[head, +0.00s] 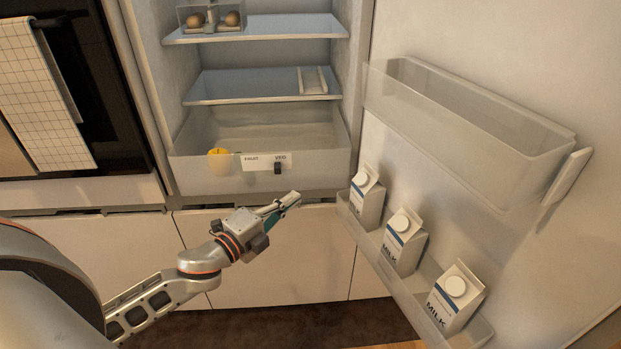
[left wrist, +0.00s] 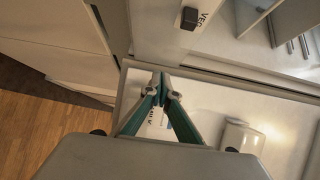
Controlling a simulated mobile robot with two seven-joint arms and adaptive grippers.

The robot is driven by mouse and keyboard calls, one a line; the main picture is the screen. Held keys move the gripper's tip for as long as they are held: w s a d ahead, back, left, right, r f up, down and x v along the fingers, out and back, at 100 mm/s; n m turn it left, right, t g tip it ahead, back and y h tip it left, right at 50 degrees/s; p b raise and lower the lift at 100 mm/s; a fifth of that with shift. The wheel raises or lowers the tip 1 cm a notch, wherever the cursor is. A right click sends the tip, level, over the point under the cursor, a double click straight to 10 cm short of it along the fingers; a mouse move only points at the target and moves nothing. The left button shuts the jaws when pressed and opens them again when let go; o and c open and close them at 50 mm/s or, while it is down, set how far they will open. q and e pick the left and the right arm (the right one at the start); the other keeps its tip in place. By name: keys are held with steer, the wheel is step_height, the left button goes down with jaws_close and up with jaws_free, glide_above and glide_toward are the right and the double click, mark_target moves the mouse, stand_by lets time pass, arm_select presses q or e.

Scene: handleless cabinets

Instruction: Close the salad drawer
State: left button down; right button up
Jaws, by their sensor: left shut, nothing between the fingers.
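The salad drawer (head: 215,180) is a clear bin at the bottom of the open fridge, with a FRUIT/VEG label and a dark slider (head: 278,168). Its front stands forward of the middle shelf's edge, so it looks partly pulled out. A yellow fruit (head: 219,158) shows at its left. My left gripper (head: 292,199) is shut and empty, just below and in front of the drawer's right half, apart from it as far as I can see. In the left wrist view the shut fingertips (left wrist: 163,86) are below the slider (left wrist: 189,18). My right gripper is out of view.
The fridge door (head: 470,40) stands open at right. Its lower bin (head: 400,290) holds milk cartons (head: 404,243) close to the right of my gripper; an upper bin (head: 470,120) is empty. Shelves (head: 260,87) are above the drawer. Closed cabinet fronts (head: 310,250) are below.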

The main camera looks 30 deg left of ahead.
arm_select(q)
glide_toward(317, 170)
steer(key=w+d, duration=0.2)
steer(key=d, duration=0.2)
steer(key=shift+w+a+f, duration=0.1)
steer(key=shift+w+a, duration=0.35)
steer(key=shift+w, duration=0.15)
steer(key=shift+w+a, duration=0.4)
steer(key=shift+w, duration=0.25)
steer(key=shift+w+a, duration=0.3)
steer(key=shift+w, duration=0.25)
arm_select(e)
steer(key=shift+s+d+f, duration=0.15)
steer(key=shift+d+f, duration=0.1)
arm_select(q)
steer(key=shift+a, duration=0.1)
